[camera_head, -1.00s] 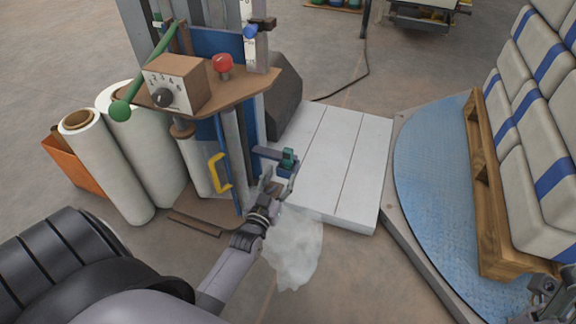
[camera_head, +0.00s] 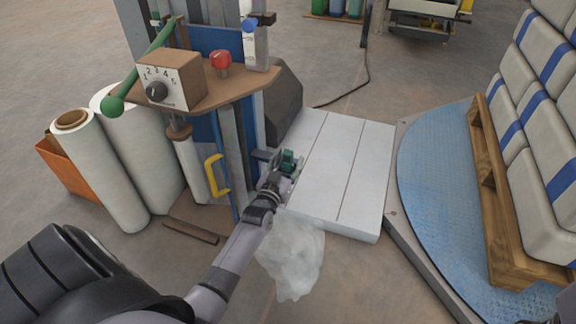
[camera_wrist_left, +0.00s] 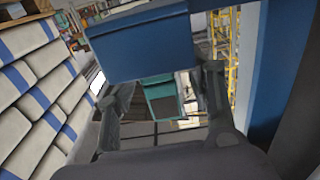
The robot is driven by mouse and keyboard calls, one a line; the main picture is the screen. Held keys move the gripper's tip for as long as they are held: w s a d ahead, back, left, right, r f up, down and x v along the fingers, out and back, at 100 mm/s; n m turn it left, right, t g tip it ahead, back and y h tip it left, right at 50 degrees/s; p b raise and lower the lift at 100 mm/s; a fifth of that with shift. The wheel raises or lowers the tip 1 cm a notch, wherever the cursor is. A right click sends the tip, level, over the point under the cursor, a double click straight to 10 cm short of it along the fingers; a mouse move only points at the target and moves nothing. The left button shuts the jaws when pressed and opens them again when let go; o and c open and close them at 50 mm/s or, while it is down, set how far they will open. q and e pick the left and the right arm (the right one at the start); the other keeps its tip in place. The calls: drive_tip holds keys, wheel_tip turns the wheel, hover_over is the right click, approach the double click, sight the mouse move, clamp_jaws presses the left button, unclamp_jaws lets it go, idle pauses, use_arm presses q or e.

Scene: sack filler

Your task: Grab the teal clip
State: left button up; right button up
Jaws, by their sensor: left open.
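The teal clip (camera_head: 288,158) is on the frame of the sack filler, at the end of a blue bracket (camera_head: 262,155). My left gripper (camera_head: 280,174) is right at the clip, from the near side, and partly covers it. In the left wrist view, the teal clip (camera_wrist_left: 158,92) shows between the two spread fingers of my left gripper (camera_wrist_left: 162,100), with gaps on both sides. The blue bracket (camera_wrist_left: 140,45) crosses above it there.
A yellow handle (camera_head: 214,176) and the control box (camera_head: 170,80) are left of my gripper. White film rolls (camera_head: 98,170) stand further left. A clear plastic sheet (camera_head: 292,258) hangs below my gripper. A white slatted platform (camera_head: 345,170) and a sack pallet (camera_head: 490,190) lie right.

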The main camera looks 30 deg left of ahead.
use_arm(q)
drive_tip(key=shift+c, duration=0.3)
clamp_jaws()
idle(0.4)
